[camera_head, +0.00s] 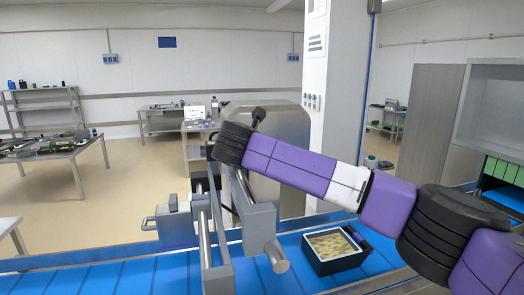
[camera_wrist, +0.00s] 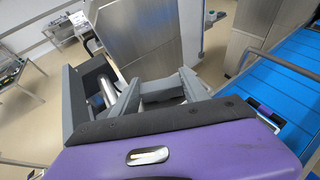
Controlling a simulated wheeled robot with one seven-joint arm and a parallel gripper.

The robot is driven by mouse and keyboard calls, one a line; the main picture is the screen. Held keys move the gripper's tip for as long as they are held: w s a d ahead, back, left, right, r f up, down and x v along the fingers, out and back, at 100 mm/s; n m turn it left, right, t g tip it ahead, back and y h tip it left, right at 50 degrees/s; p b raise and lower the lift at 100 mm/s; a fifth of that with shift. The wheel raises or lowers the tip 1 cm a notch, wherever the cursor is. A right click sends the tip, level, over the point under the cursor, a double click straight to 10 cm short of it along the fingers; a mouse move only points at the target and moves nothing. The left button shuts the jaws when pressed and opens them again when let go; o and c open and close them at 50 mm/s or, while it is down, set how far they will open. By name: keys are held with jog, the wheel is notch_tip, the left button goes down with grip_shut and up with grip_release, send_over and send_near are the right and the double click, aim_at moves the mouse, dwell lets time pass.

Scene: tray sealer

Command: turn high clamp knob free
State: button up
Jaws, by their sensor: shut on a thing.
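My gripper (camera_wrist: 160,85) reaches its two grey fingers forward in the wrist view, towards grey clamp parts in front of the steel housing. It is shut on the high clamp knob, which the fingers and the black palm mostly hide. In the head view my purple arm comes in from the right, and its dark wrist end covers the grip. The grey clamp frame (camera_head: 262,222) stands just below it over the blue belt. A dark round-ended handle (camera_head: 258,115) sticks up just behind my wrist; I cannot tell whether it belongs to the clamp.
A black tray with yellowish contents (camera_head: 335,247) sits on the blue conveyor belt (camera_head: 110,275), right of the clamp. Steel rails (camera_head: 205,235) stand close on the left. The steel housing (camera_wrist: 150,40) is close behind the clamp. Tables and shelves stand far back.

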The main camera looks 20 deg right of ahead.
jog(key=shift+d+r+n+t+y+p, duration=0.15)
jog(key=shift+n+t+y+p, duration=0.1)
jog(key=shift+n+y+p, duration=0.35)
jog(key=shift+d+r+n+t+y+p, duration=0.15)
jog(key=shift+n+t+y+p, duration=0.1)
jog(key=shift+n+y+p, duration=0.3)
jog(key=shift+a+f+n+y+p, duration=0.1)
jog(key=shift+a+n+y+p, duration=0.05)
jog(key=shift+n+y+p, duration=0.7)
jog(key=shift+a+f+n+t+y, duration=0.15)
jog(key=shift+n+t+y, duration=0.15)
jog(key=shift+y, duration=0.2)
jog(key=o, duration=1.4)
jog(key=shift+s+p, duration=0.1)
jog(key=shift+p, duration=0.2)
